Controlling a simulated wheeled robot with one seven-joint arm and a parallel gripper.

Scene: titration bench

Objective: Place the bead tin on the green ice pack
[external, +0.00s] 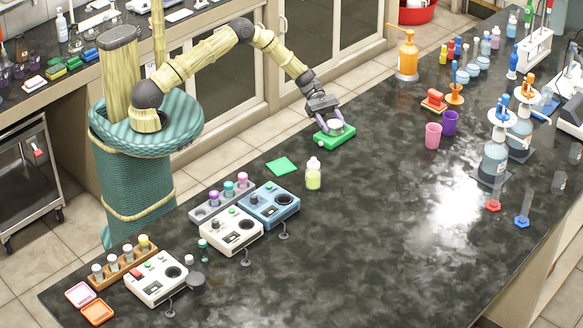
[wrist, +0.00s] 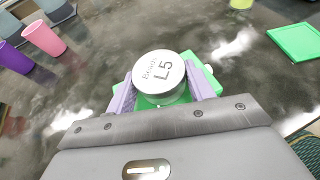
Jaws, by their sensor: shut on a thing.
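The green ice pack (external: 334,137) lies on the dark bench directly under the tin and gripper. In the wrist view its edges show behind and beside the tin (wrist: 211,80). I cannot tell whether the tin touches the ice pack.
A flat green square (external: 282,167) and a bottle of yellow-green liquid (external: 313,174) are nearer the camera. Pink (external: 432,136) and purple (external: 450,123) cups stand to the right. An orange pump bottle (external: 407,57) stands behind. The bench right of the ice pack is clear.

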